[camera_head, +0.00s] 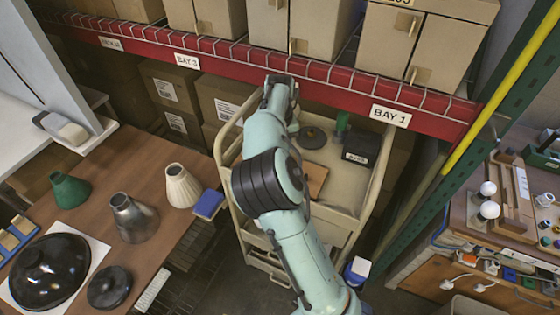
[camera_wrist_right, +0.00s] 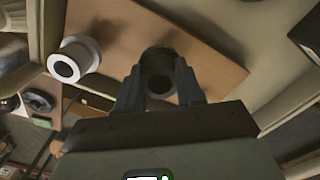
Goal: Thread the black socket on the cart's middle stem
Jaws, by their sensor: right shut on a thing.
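In the right wrist view my right gripper (camera_wrist_right: 158,88) is shut on the black socket (camera_wrist_right: 158,68), a short dark tube with an open bore facing the camera. The socket is over a brown board (camera_wrist_right: 205,70); I cannot tell whether it touches it. The cream cart (camera_head: 335,195) stands under the shelf. A dark round base with a short stem (camera_head: 313,137) and a green stem (camera_head: 342,122) show on its top. The middle stem is not clearly seen. My left gripper is out of view.
A white ring-shaped socket (camera_wrist_right: 74,60) is beside the black one on the board. A black box (camera_head: 362,146) is at the cart's right. The red shelf beam (camera_head: 270,60) overhangs the back. Lampshades (camera_head: 133,217) stand on the left table.

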